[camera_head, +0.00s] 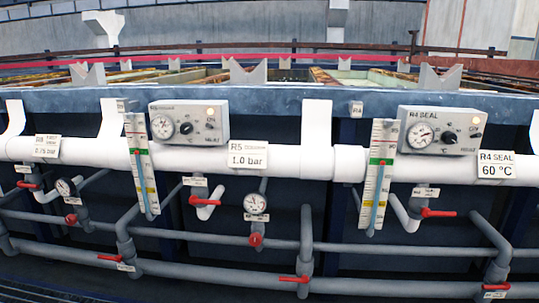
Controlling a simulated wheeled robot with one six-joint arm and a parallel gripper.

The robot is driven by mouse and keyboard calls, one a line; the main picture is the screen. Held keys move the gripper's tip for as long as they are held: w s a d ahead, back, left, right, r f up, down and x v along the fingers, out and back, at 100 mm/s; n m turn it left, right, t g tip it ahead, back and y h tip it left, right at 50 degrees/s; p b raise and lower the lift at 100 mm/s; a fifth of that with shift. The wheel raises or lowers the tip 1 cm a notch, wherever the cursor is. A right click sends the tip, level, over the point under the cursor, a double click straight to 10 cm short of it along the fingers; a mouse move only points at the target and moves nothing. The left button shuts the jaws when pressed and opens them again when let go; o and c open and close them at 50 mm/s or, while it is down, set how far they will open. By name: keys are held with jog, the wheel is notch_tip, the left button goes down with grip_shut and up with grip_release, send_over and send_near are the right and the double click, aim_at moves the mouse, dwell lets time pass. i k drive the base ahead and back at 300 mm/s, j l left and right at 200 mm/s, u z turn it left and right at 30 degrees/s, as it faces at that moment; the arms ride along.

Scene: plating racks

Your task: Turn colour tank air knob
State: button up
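The R5 box (188,121) has a round dial, a black knob (186,128) and a small lit lamp. The R4 SEAL box (440,130) has a dial and a black knob (449,138). Below the R5 box hangs a round gauge (256,203) with a red knob (255,240) under it. Another gauge (65,187) stands at the left with a dark red part below it. Which knob is the colour tank's air knob I cannot tell, as the small lettering is blurred. My gripper is not in view.
A thick white pipe (280,160) runs along the front, bearing labels "1.0 bar" (248,155) and "60 °C" (495,168). Upright thermometers (142,165) (379,175), red-handled valves (205,200) and grey pipes (400,248) crowd the area below.

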aim_at(255, 239)
jog(key=i+j, duration=0.2)
jog(key=i, duration=0.25)
jog(key=i+j+z, duration=0.1)
jog(key=i+j, duration=0.15)
jog(key=i, duration=0.2)
jog(key=i+j, duration=0.25)
jog(key=i, duration=0.15)
jog(key=i+l+z, duration=0.05)
